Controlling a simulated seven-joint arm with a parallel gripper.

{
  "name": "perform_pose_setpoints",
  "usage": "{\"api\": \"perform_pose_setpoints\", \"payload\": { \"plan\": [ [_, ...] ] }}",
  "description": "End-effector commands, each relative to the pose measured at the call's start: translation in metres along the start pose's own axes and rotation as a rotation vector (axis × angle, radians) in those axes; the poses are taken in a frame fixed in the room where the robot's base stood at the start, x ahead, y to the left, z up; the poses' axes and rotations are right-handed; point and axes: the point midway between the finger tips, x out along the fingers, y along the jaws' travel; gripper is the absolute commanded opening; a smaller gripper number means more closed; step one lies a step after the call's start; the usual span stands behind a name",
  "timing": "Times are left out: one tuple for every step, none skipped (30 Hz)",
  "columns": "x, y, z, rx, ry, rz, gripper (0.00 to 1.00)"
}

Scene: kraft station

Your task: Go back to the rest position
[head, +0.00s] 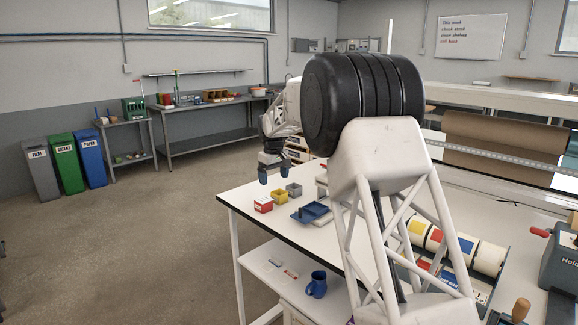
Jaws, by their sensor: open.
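My gripper (276,176) shows in the head view past the left side of my arm. Its two blue fingertips point down and stand apart, with nothing seen between them. It hangs above the far left part of the white table (335,246), near its left edge. Below and in front of it on the table are a red box (263,204), a yellow box (278,196) and a grey box (294,189). My own arm fills the middle of the view and hides part of the table.
A blue tray (311,212) lies beside the boxes. A blue mug (316,284) stands on the lower shelf. Tape rolls (487,258) and a brown paper roll (500,140) are at the right. Three bins (65,163) stand far left. The floor between is clear.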

Motion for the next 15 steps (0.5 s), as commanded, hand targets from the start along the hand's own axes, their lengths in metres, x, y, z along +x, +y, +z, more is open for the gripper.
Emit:
{"api": "perform_pose_setpoints", "payload": {
  "plan": [
    [-0.010,-0.001,0.013,0.011,0.005,0.003,0.91],
    [-0.014,-0.002,0.019,0.019,0.006,0.003,0.91],
    [-0.020,-0.002,0.028,0.029,0.009,0.005,0.91],
    [-0.023,-0.003,0.035,0.036,0.010,0.006,0.91],
    [-0.028,-0.004,0.042,0.044,0.012,0.007,0.91],
    [-0.033,-0.005,0.051,0.053,0.014,0.008,0.91],
    [-0.037,-0.005,0.058,0.061,0.015,0.009,0.91],
    [-0.041,-0.006,0.065,0.068,0.018,0.010,0.91],
    [-0.045,-0.007,0.074,0.078,0.020,0.011,0.91],
    [-0.050,-0.008,0.081,0.086,0.023,0.013,0.91],
    [-0.053,-0.009,0.088,0.093,0.024,0.014,0.91],
    [-0.057,-0.011,0.097,0.102,0.027,0.015,0.91],
    [-0.061,-0.012,0.104,0.109,0.029,0.016,0.91],
    [-0.064,-0.014,0.111,0.116,0.030,0.017,0.91],
    [-0.069,-0.015,0.120,0.127,0.034,0.019,0.91]
  ]
}}
